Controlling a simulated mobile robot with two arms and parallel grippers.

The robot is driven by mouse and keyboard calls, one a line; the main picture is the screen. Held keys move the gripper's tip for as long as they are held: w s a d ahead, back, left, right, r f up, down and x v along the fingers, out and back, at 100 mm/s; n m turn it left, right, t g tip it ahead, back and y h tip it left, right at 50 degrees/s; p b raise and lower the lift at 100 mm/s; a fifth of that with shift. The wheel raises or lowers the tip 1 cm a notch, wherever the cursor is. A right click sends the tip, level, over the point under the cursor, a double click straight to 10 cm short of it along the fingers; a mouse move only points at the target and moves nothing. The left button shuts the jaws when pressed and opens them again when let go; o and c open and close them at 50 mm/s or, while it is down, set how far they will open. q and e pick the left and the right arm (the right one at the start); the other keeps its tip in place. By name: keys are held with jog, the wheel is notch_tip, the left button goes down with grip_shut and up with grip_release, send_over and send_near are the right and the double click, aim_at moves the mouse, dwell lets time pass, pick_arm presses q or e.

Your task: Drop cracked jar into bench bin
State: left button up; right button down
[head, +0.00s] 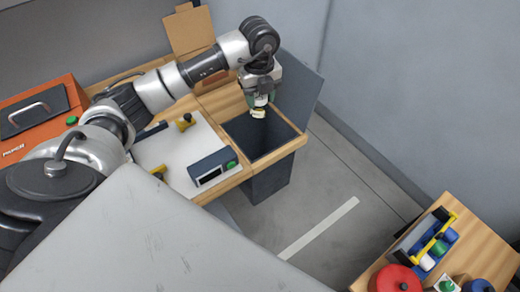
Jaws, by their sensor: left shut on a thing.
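My left gripper (259,99) points down over the opening of the dark bench bin (268,188). It is shut on a small jar (258,113) with a pale yellowish lower part and some green near the fingers. Any crack is too small to make out. The jar hangs over the back part of the bin opening; how far it is above the rim I cannot tell. The bin is set in the right end of the wooden bench, and its inside is dark. My right gripper is not in view.
A scale with a white plate (165,146) and a dark display (212,168) stands left of the bin.

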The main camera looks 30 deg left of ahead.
pick_arm(q)
jog(key=f+n, duration=0.1)
jog(key=n, duration=0.1)
jog(key=a+f+n+b, duration=0.1)
jog(key=f+n, duration=0.1)
jog(key=a+f+n, duration=0.1)
jog(key=f+n, duration=0.1)
jog(key=shift+w+a+n, duration=0.2)
jog(key=shift+w+n, duration=0.1)
jog(key=shift+n, duration=0.1)
notch_tip(320, 180, down, 6)
jog(key=b, duration=0.5)
jog(key=shift+r, duration=0.1)
jog(key=o, duration=1.1)
notch_tip(320, 180, up, 11)
jog(key=shift+f+b, duration=0.1)
jog(key=shift+b, duration=0.5)
jog(key=shift+s+f, duration=0.1)
